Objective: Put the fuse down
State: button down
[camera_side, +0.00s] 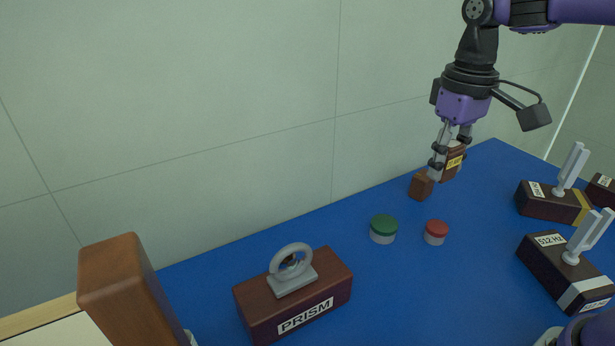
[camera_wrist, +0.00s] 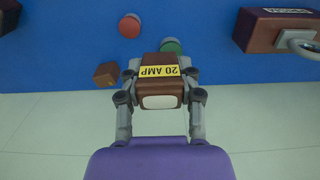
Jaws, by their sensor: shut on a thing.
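The fuse (camera_wrist: 160,73) is a brown block with a yellow "20 AMP" label and a pale end. My gripper (camera_wrist: 160,84) is shut on it, one finger on each side. In the side view the fuse (camera_side: 454,163) shows partly behind the fingers of my gripper (camera_side: 448,165), near the far edge of the blue bench top. I cannot tell whether its underside touches the bench.
A small brown block (camera_side: 421,186) stands close by my gripper. Green-topped (camera_side: 383,229) and red-topped (camera_side: 436,232) pots stand nearer. The PRISM block (camera_side: 293,295) is front left; tuning-fork boxes (camera_side: 553,201) are at right. The blue bench (camera_side: 420,290) is clear between them.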

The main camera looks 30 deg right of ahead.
jog(key=w+d+f+n, duration=0.1)
jog(key=d+f, duration=0.3)
jog(key=f, duration=0.2)
jog(key=shift+w+d+f, duration=0.2)
jog(key=shift+w, duration=0.2)
send_over(461, 217)
notch_tip(461, 217, down, 7)
jog(key=shift+r, duration=0.1)
jog(key=shift+f, duration=1.85)
jog(key=shift+f, duration=0.15)
jog(key=c, duration=0.5)
grip_release()
